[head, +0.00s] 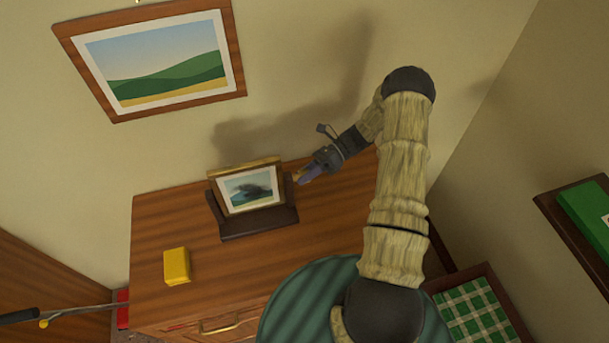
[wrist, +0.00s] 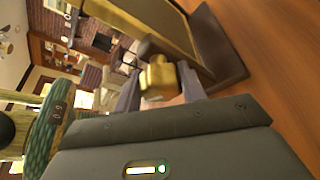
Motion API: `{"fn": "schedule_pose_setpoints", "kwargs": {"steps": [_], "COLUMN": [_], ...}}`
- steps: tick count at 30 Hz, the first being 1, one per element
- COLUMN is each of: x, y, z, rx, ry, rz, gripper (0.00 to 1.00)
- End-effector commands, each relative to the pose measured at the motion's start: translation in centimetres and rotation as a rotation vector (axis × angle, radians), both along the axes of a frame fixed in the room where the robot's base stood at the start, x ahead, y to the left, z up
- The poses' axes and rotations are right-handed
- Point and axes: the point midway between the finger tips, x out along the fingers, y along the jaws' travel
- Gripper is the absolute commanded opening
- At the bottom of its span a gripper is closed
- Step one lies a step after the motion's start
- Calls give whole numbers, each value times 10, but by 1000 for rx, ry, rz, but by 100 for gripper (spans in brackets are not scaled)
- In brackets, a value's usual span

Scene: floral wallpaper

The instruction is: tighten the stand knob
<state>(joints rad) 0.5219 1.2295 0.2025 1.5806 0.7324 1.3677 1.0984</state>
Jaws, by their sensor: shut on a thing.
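A small framed picture (head: 250,190) sits in a dark brown stand (head: 262,224) on the wooden dresser top. The stand knob (wrist: 158,78) is brass coloured and sits at the right side of the stand. In the wrist view it lies between my two fingers, beside the dark stand (wrist: 222,50). My gripper (head: 303,176) reaches in from the right and is shut on the knob; the fingers (wrist: 160,90) show on both sides of it. In the head view the knob is small and mostly covered by the fingers.
A yellow block (head: 176,266) lies on the dresser (head: 160,215), left of the stand. A framed landscape (head: 160,65) hangs on the wall behind. A shelf with a green box (head: 585,215) is at the right. The dresser's left part is mostly clear.

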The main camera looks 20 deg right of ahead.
Motion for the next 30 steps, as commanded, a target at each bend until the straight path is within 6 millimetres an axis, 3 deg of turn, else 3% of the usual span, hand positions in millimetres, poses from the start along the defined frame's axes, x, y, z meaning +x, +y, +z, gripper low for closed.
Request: {"fn": "schedule_pose_setpoints", "kwargs": {"steps": [18, 30], "x": [2, 2], "y": [0, 0], "z": [-3, -2], "rx": [1, 2], "ry": [531, 655], "rz": [-1, -3], "gripper": [18, 18]}}
